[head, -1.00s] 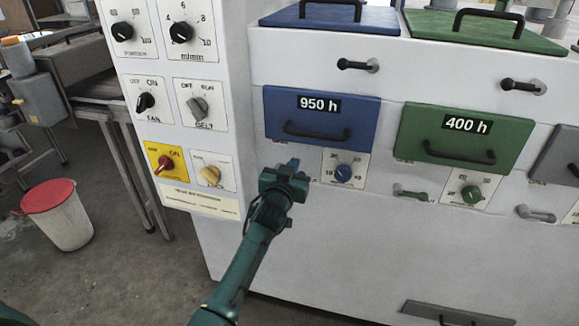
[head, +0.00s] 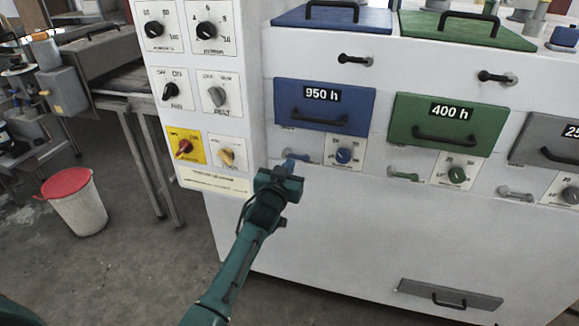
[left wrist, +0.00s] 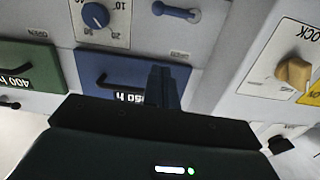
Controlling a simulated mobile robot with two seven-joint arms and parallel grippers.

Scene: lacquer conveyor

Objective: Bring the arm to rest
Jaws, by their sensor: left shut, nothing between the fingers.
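My left gripper (head: 278,181) is in front of the white machine, below and left of the blue 950 h drawer (head: 324,105). My green arm reaches up to it from the bottom of the head view. In the left wrist view its dark fingers (left wrist: 163,86) are together with nothing between them. They overlap the blue drawer (left wrist: 112,72) in that picture, which shows upside down. A blue lever (head: 296,158) shows just above the gripper in the head view; I cannot tell how far apart they are. My right gripper is not in view.
The control panel (head: 205,120) with several knobs stands left of the gripper. A green 400 h drawer (head: 440,125) and its lever (head: 404,175) are to the right. A white bin with a red lid (head: 75,205) stands on the floor at left. The machine's lower front is mostly bare.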

